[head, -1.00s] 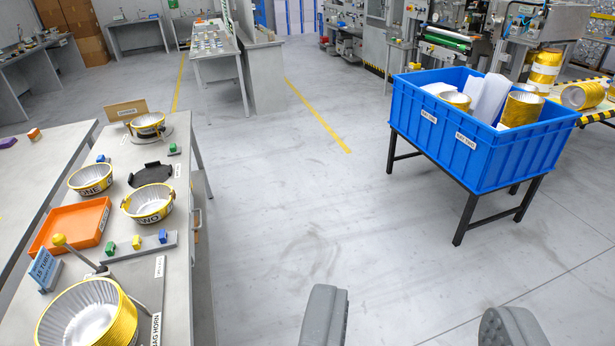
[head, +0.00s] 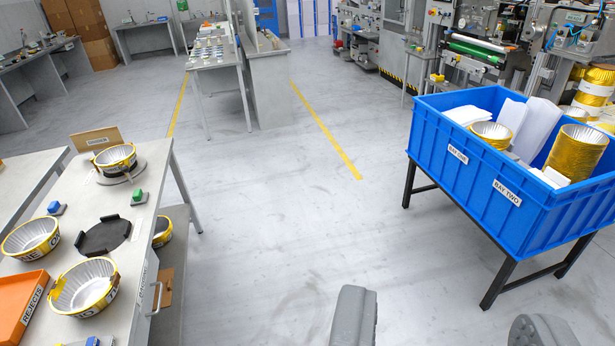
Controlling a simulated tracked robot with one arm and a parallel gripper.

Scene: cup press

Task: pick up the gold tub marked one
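The gold tub marked one (head: 30,238) stands on the left bench, at the picture's left edge. It is a shallow gold cup with a silver, pleated inside; only part of its lettering shows. A second gold tub (head: 85,287), its lettering partly turned away, stands nearer, beside the orange tray. My gripper (head: 448,328) is open and empty at the bottom of the picture, with its two grey fingers wide apart over the floor. It is well to the right of the bench and touches no tub.
On the bench (head: 150,185) are an orange rejects tray (head: 18,300), a black holder (head: 103,236), blue and green buttons and another tub (head: 115,158) at the back. One tub (head: 162,232) sits below the benchtop. A blue bin (head: 480,170) stands right. Floor between is clear.

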